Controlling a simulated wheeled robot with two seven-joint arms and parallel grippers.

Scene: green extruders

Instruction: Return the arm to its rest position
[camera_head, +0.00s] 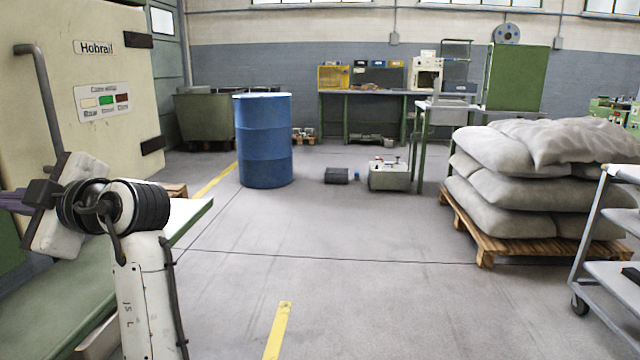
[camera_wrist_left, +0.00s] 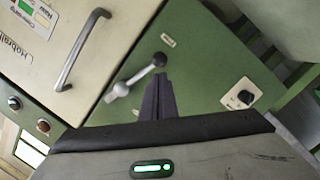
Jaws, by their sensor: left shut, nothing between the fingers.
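My left arm (camera_head: 145,290) rises from the bottom left of the head view, its wrist bent toward the left edge. My left gripper (camera_head: 12,201) points left there, and its dark purple fingers are cut off by the frame edge. In the left wrist view the gripper (camera_wrist_left: 158,92) is shut, with its fingers together and nothing between them. It is in front of the green panel (camera_wrist_left: 205,75) of the Hobrail machine; whether it touches cannot be told. My right gripper is not in view.
The cream Hobrail door (camera_head: 100,105) has a grey handle (camera_head: 40,90). A lever (camera_wrist_left: 140,74) and a black knob (camera_wrist_left: 245,97) sit on the panel. A green bench (camera_head: 185,215) is by my arm. A blue barrel (camera_head: 265,140) and stacked sacks (camera_head: 530,175) stand beyond clear floor.

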